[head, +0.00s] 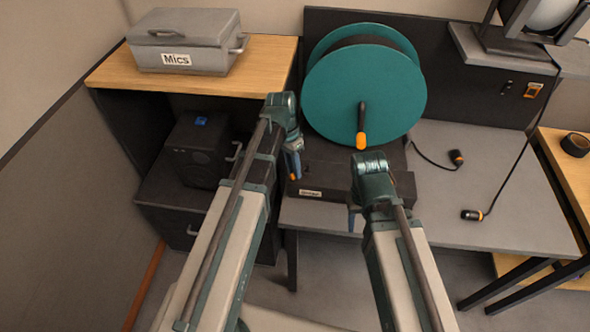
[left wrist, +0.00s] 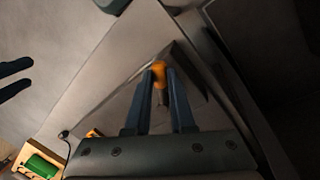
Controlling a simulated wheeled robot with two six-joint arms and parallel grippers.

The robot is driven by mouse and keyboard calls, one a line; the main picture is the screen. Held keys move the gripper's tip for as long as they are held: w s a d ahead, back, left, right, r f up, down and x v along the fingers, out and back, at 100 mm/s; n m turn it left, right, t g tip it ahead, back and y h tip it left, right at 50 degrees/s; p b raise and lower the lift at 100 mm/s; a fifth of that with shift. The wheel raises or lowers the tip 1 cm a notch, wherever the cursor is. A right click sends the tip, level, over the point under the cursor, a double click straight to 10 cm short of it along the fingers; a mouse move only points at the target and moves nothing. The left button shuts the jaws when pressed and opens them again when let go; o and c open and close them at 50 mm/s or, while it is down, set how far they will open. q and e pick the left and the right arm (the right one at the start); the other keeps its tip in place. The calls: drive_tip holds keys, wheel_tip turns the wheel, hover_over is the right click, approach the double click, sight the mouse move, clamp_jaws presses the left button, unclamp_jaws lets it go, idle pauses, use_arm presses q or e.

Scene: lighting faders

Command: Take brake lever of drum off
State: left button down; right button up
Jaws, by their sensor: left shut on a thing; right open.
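The teal drum (head: 366,95) stands on a dark base (head: 325,181) on the grey desk, with a black crank and orange knob (head: 361,138) on its face. My left gripper (head: 293,172) is at the left end of the base, shut on the orange-tipped brake lever (head: 292,178). In the left wrist view the lever's orange end (left wrist: 159,68) shows between the two fingers (left wrist: 161,100); the rest of the lever is mostly hidden. My right gripper (head: 354,218) is open and empty in front of the base; its parted fingers (left wrist: 14,79) show in the left wrist view.
A grey Mics case (head: 187,45) sits on a wooden top at the left, above a black speaker box (head: 197,150). A black cable with connectors (head: 472,215) lies on the desk's right side. A tape roll (head: 575,145) lies farther right.

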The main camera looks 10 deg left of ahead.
use_arm(q)
drive_tip(key=m, duration=0.2)
drive_tip(key=w+a+m, duration=0.1)
drive_tip(key=m, duration=0.1)
drive_tip(key=w+m, duration=0.1)
drive_tip(key=shift+w+a+m+g+y, duration=0.1)
drive_tip(key=shift+a+m+g+y, duration=0.25)
drive_tip(key=shift+m+g+y, duration=0.05)
drive_tip(key=shift+w+a+m+y, duration=0.15)
drive_tip(key=shift+w+m, duration=0.2)
drive_tip(key=shift+m, duration=0.5)
drive_tip(key=shift+w+m+y, duration=0.2)
drive_tip(key=shift+w+m, duration=0.15)
drive_tip(key=shift+m, duration=0.45)
drive_tip(key=shift+w+a+m+y, duration=0.15)
drive_tip(key=shift+w+m, duration=0.2)
drive_tip(key=shift+m, duration=0.5)
drive_tip(key=c, duration=0.8)
unclamp_jaws()
drive_tip(key=shift+w, duration=0.1)
drive_tip(key=shift+o, duration=0.2)
drive_tip(key=shift+r, duration=0.15)
wheel_tip(320, 180, up, 13)
drive_tip(key=w+p, duration=0.2)
drive_tip(key=p, duration=1.1)
drive_tip(key=shift+w+r+p, duration=0.15)
drive_tip(key=shift+w+p, duration=0.15)
